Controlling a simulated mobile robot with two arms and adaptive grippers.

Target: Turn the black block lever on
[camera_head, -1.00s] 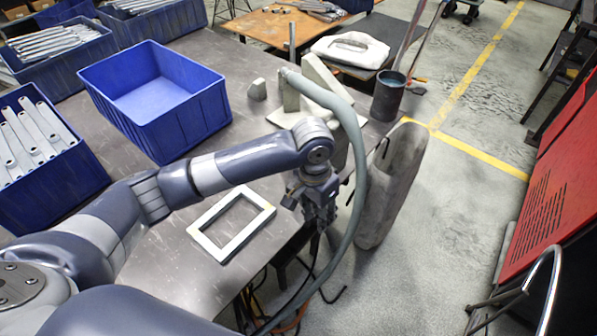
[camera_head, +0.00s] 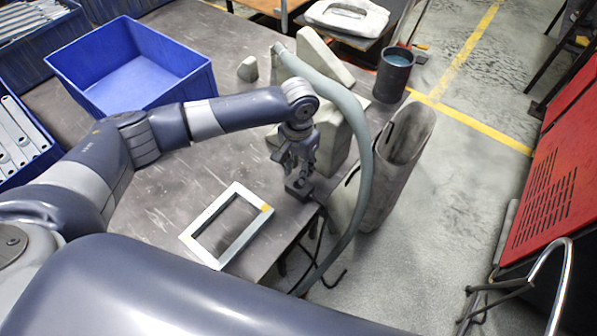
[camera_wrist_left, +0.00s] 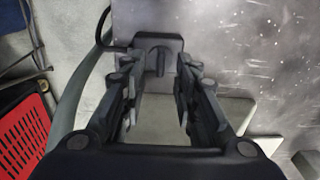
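The black block (camera_head: 299,190) sits at the table edge, just below my left gripper (camera_head: 297,167) in the head view. In the left wrist view the block (camera_wrist_left: 172,42) shows as a dark plate with a rounded upright lever (camera_wrist_left: 158,61) on it. My left gripper (camera_wrist_left: 158,88) is open, its two fingers apart on either side of the lever in that picture. Nothing is visibly held between them. I cannot tell whether the fingers touch the lever. My right gripper is not in view.
A pale rectangular frame (camera_head: 193,234) lies on the metal table (camera_head: 146,205) left of the block. A grey-green hose (camera_head: 362,150) arcs close by on the right. Grey angled brackets (camera_head: 325,62) stand behind the gripper. A blue bin (camera_head: 165,100) is at the upper left.

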